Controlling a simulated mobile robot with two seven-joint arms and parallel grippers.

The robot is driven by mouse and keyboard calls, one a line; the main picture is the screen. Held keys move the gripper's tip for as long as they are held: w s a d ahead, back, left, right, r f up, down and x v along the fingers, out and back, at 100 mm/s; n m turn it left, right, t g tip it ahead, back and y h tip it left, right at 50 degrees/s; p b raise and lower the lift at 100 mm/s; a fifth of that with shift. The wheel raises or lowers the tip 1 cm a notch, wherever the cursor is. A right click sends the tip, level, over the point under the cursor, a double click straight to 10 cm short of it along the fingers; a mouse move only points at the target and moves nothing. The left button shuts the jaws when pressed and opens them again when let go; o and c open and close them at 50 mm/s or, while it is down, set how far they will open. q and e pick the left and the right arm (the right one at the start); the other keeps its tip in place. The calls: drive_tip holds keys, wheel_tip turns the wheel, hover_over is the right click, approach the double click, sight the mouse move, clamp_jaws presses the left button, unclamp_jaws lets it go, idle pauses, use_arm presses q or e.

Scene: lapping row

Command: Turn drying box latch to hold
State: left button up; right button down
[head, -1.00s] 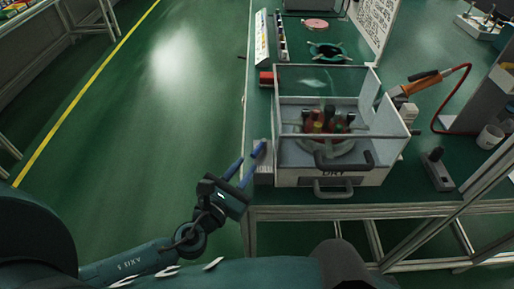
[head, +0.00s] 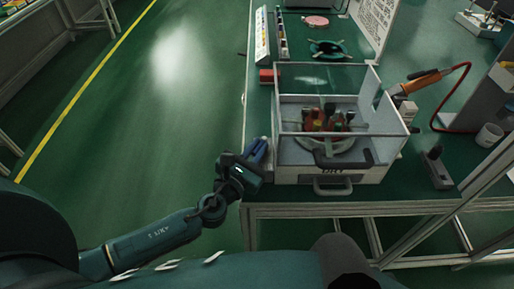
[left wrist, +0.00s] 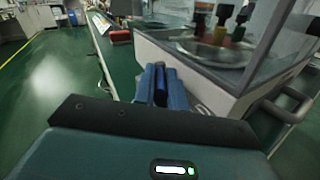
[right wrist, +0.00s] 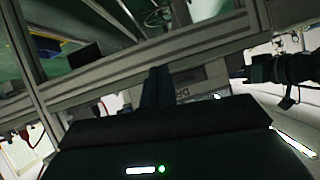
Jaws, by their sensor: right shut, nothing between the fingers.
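The drying box (head: 290,177), a pale case with clear upper walls and a front handle, stands at the table's near left corner. Its left side also shows in the left wrist view (left wrist: 190,75). My left gripper (head: 258,151) is at the box's left side, near its front corner. In the left wrist view its blue fingers (left wrist: 161,86) are close together, with a small grey part showing at their tips. Whether they are shut on it is unclear. The latch itself is not clearly visible, and its setting cannot be read. My right gripper (right wrist: 157,88) is shut and empty, below a metal frame.
Red-topped and dark items stand inside the box. The floor at left is clear.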

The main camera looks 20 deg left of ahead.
use_arm(q)
clamp_jaws()
drive_tip(key=shift+d+r+n+y+p, duration=0.25)
drive_tip(key=shift+n+y+p, duration=0.4)
drive_tip(key=shift+y, duration=0.25)
drive_tip(key=shift+s+d+f+n+y, duration=0.1)
drive_tip(key=shift+d+n+y, duration=0.1)
drive_tip(key=shift+n+y, duration=0.45)
drive_tip(key=shift+d+f+n+y+p, duration=0.15)
drive_tip(key=shift+n+y, duration=0.3)
drive_tip(key=shift+y, duration=0.6)
drive_tip(key=shift+d+n+y+p, duration=0.2)
drive_tip(key=shift+n+y, duration=0.25)
drive_tip(key=shift+y, duration=0.55)
use_arm(e)
drive_tip(key=shift+s+d+r+n, duration=0.15)
drive_tip(key=shift+r+n, duration=0.15)
drive_tip(key=shift+r, duration=0.15)
use_arm(q)
drive_tip(key=shift+o, duration=2.2)
unclamp_jaws()
use_arm(e)
drive_tip(key=shift+r, duration=0.15)
use_arm(q)
drive_tip(key=shift+a, duration=0.1)
